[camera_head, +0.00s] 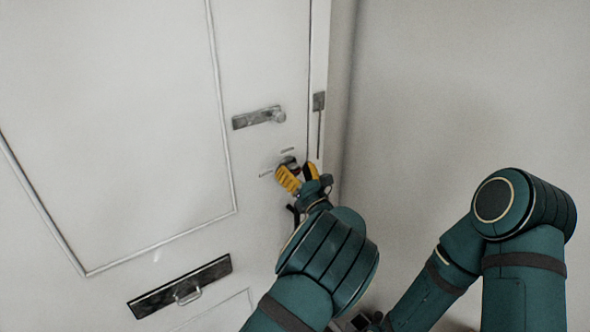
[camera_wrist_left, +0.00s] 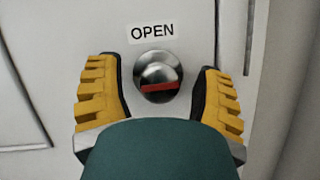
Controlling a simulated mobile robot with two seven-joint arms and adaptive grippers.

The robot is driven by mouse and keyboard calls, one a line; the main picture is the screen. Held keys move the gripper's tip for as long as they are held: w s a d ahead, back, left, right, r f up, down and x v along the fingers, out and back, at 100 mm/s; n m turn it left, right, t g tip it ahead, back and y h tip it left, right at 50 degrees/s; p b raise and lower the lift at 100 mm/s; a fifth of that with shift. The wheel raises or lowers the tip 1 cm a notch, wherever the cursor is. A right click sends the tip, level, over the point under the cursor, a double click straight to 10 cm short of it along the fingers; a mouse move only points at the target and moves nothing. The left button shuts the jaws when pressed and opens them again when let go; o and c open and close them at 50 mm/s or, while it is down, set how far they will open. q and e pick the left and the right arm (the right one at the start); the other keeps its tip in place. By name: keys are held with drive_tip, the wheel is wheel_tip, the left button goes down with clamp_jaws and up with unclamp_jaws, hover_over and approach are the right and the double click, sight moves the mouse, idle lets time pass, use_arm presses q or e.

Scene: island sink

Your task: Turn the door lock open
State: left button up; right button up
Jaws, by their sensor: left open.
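The door lock (camera_wrist_left: 158,72) is a round silver knob with a red bar across it, lying nearly level, in the middle of the left wrist view. A label reading "OPEN" (camera_wrist_left: 152,31) is just above it. My left gripper (camera_wrist_left: 160,90) is open, with one yellow finger on each side of the knob and a gap to each. In the head view my left gripper (camera_head: 298,175) is at the door (camera_head: 130,120) and mostly hides the lock (camera_head: 288,163). My right arm shows at the lower right, but its gripper cannot be made out.
A door handle (camera_head: 259,117) is above the lock, and a dark mail slot plate (camera_head: 180,287) is lower left. A dark metal latch piece (camera_head: 319,101) is at the door's right edge. A bare wall (camera_head: 450,90) is to the right.

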use_arm(q)
clamp_jaws()
idle(0.4)
